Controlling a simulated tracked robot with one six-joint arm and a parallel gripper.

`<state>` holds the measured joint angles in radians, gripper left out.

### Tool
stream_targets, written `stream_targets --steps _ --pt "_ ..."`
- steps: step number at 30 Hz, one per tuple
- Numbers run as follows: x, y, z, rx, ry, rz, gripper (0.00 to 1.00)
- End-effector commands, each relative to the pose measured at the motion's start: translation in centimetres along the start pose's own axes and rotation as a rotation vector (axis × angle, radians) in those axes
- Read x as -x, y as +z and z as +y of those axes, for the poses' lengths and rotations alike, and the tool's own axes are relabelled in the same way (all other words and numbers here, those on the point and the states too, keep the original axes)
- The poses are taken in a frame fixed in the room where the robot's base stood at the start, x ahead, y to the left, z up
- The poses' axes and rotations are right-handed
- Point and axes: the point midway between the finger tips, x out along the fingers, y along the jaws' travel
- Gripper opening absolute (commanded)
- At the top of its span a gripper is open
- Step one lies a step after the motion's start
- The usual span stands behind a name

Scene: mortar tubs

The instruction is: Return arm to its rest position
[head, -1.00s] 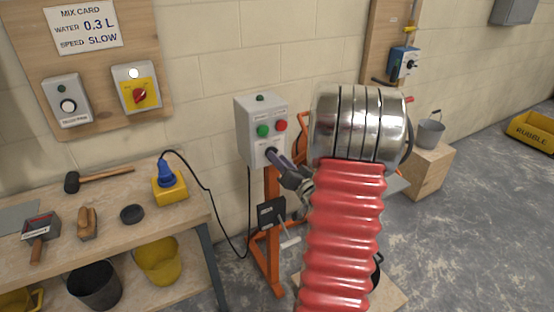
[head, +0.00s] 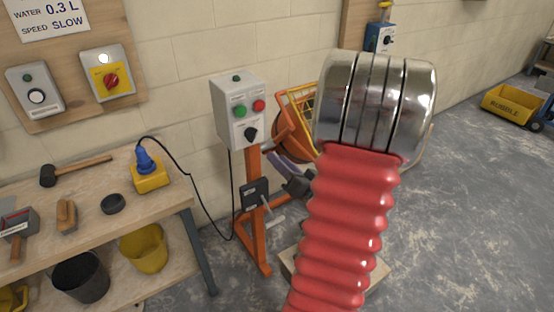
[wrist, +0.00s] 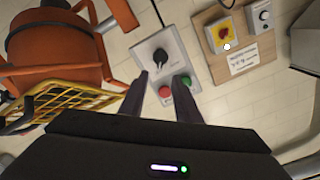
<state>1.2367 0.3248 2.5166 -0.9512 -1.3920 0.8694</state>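My gripper (wrist: 160,82) shows in the wrist view as two dark fingers standing apart with nothing between them. Past its fingertips is the grey control box (wrist: 183,55) with a black knob, a red button and a green button. In the head view the box (head: 238,112) stands on an orange post.
A workbench (head: 150,195) with a mallet, a yellow socket block (head: 150,176) and tools stands at the left. An orange mixer (head: 295,130) is behind my arm. Buckets (head: 80,277) sit under the bench. A yellow rubble cart (head: 510,103) stands far right; the floor between is open.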

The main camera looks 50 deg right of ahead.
Motion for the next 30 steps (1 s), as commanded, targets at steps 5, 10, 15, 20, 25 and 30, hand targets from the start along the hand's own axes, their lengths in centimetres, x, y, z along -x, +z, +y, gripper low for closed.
stream_targets --steps 5,10,15,20,25,30 --pt "0.0 0.0 0.0 0.000 0.000 0.000 0.30" --pt "0.0 0.0 0.0 0.000 0.000 0.000 0.30" --pt "0.0 0.0 0.0 0.000 0.000 0.000 0.30" --pt "0.0 0.3 0.4 0.030 0.015 -0.013 0.30" --pt "0.2 2.0 3.2 0.095 0.126 -0.085 0.30" --pt "1.6 4.1 7.9 0.162 0.308 -0.196 0.30"
